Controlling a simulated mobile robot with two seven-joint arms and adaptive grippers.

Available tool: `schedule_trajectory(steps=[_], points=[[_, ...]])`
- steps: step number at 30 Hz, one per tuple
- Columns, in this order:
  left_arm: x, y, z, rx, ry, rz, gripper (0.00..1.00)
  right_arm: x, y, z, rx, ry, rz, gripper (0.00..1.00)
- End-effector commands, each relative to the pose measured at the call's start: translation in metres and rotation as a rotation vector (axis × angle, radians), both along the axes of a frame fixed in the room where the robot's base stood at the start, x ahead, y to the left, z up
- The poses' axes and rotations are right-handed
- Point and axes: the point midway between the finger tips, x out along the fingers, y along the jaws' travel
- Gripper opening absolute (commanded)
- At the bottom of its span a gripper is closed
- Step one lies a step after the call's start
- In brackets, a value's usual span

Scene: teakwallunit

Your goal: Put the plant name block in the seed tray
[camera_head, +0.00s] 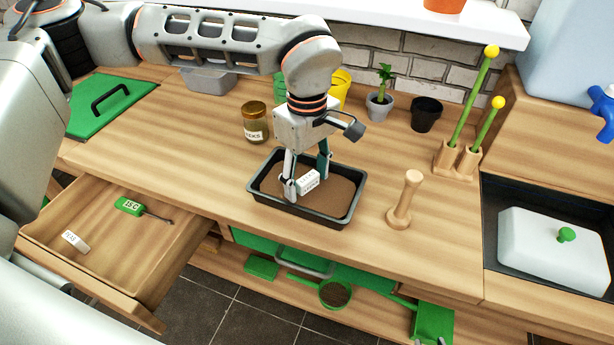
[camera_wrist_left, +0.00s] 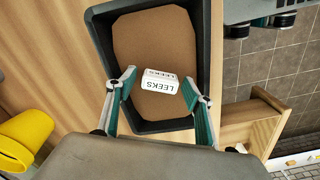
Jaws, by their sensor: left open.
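A white block printed LEEKS (camera_head: 308,181) is at the seed tray, a black tray (camera_head: 333,222) of brown soil on the worktop. In the left wrist view the block (camera_wrist_left: 160,81) appears over the soil near the middle of the tray (camera_wrist_left: 97,45). My left gripper (camera_head: 306,180) reaches down into the tray and is open. Its fingertips (camera_wrist_left: 159,82) stand either side of the block with a gap. Whether the block lies flat on the soil is hard to tell.
An open drawer (camera_head: 120,270) holds another white lettered block (camera_head: 75,241) and a green-handled tool (camera_head: 130,205). A labelled jar (camera_head: 255,122) stands behind the tray, a wooden dibber (camera_head: 405,200) to its right. Pots line the back. The worktop left of the tray is clear.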

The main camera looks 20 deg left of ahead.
Motion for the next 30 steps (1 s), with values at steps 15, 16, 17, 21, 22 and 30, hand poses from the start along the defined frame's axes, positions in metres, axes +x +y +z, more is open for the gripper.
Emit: schedule_trajectory(steps=[15, 16, 17, 21, 22, 30], points=[[0.001, 0.000, 0.092, -0.001, -0.005, 0.002, 0.52, 0.000, 0.002, 0.006, 0.007, -0.003, 0.000, 0.30], [0.001, 0.000, 0.097, -0.001, -0.005, 0.001, 0.52, 0.000, 0.002, 0.006, 0.008, -0.003, 0.000, 0.30], [0.001, 0.000, 0.101, -0.001, -0.005, 0.001, 0.52, 0.000, 0.002, 0.006, 0.008, -0.002, 0.000, 0.30], [0.000, 0.000, 0.116, 0.000, -0.002, 0.002, 0.52, -0.001, 0.002, 0.006, 0.010, 0.001, 0.000, 0.30], [0.000, 0.000, 0.118, 0.000, -0.002, 0.001, 0.52, -0.002, 0.002, 0.006, 0.010, 0.001, 0.000, 0.30], [0.000, 0.000, 0.122, 0.000, -0.001, 0.000, 0.52, -0.002, 0.003, 0.005, 0.010, 0.004, 0.000, 0.30]])
